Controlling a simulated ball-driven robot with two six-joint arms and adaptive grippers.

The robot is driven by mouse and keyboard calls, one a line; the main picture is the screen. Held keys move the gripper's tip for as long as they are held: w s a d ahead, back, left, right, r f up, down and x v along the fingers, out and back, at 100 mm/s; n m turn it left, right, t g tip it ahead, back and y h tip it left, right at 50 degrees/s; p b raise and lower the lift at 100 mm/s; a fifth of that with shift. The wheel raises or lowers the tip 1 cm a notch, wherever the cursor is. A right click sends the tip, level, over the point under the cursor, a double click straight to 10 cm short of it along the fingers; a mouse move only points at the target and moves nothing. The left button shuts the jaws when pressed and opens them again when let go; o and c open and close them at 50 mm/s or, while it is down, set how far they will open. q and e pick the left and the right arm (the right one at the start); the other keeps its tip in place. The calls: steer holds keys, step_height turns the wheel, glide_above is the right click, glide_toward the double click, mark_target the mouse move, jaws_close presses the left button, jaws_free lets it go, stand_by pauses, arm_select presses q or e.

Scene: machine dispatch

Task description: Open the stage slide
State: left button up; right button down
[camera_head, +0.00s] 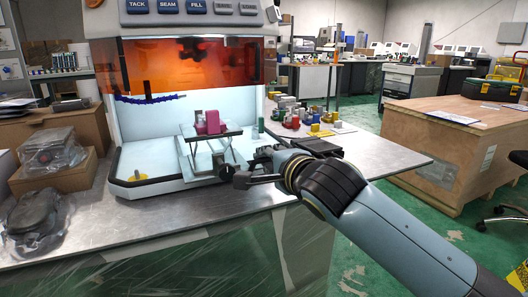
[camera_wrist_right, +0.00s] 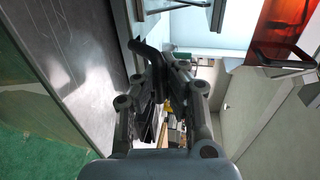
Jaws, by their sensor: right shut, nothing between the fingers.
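The machine (camera_head: 195,60) has an orange window above a white, open work bay. The stage slide (camera_head: 208,150) is a metal platform on rails inside the bay, with a pink-magenta part (camera_head: 208,122) standing on it. Dark hardware shows at the slide's front, beside my right gripper (camera_head: 232,174). The gripper reaches in from the right, its fingers shut with nothing between them. I cannot tell whether it touches the slide. In the right wrist view, the gripper (camera_wrist_right: 166,62) has its fingers close together near the bay's edge. My left gripper is out of view.
Several small coloured parts (camera_head: 292,120) stand on the steel bench to the right of the bay. Cardboard boxes (camera_head: 60,180) and plastic-wrapped parts (camera_head: 35,215) crowd the bench's left. A wooden crate (camera_head: 440,140) stands at the right. The bench front (camera_head: 140,222) is clear.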

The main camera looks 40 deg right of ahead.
steer(key=shift+s, duration=0.25)
steer(key=c, duration=1.4)
jaws_free()
steer(key=v, duration=1.2)
